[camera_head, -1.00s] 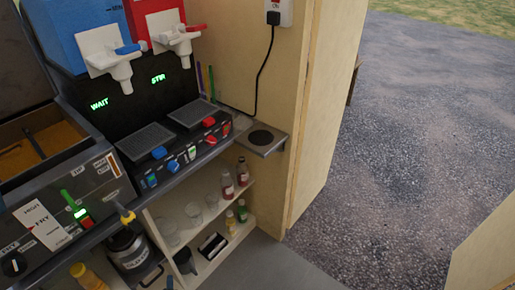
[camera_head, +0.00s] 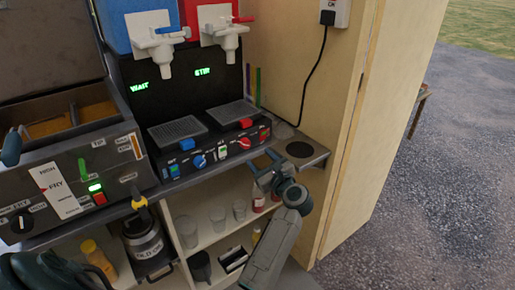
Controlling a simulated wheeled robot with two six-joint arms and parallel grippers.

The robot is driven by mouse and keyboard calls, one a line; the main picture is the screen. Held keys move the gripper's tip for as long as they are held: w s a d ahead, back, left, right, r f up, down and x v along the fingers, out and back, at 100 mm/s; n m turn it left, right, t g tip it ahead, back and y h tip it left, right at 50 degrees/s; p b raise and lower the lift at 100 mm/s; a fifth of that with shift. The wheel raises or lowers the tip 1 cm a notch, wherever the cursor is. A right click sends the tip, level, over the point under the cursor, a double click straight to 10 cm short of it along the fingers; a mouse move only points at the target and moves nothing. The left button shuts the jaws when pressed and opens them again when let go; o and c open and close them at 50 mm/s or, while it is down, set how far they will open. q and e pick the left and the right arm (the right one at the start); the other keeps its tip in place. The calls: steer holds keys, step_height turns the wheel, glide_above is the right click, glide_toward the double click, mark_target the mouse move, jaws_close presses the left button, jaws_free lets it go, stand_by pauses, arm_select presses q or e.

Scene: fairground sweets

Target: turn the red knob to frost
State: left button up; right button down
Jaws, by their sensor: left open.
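The red knob (camera_head: 243,144) is on the sloped front panel (camera_head: 184,155) of the two-plate machine, below the right plate. It is small, and neither its pointer nor its labels can be read surely. My left gripper (camera_head: 264,162) is open and empty, just right of and below the knob in the picture, apart from it. Its jaws point up and left towards the panel. A green display (camera_head: 203,71) above the right plate reads STIR. My right gripper cannot be made out.
A red switch (camera_head: 265,134) lies right of the red knob; a blue knob (camera_head: 199,161) lies left. White taps (camera_head: 221,35) hang above. A side shelf with a dark disc (camera_head: 299,149) is behind my left wrist. The fryer (camera_head: 62,190) stands left.

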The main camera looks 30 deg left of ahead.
mark_target(247, 145)
arm_select(q)
steer(key=p+x, duration=0.1)
steer(key=x, duration=0.6)
steer(key=shift+w+a+f, duration=0.1)
steer(key=shift+a, duration=0.15)
arm_select(e)
steer(key=s+f, duration=0.3)
steer(key=shift+s+d+f, duration=0.25)
steer(key=shift+s+f, duration=0.1)
arm_select(q)
steer(key=c, duration=1)
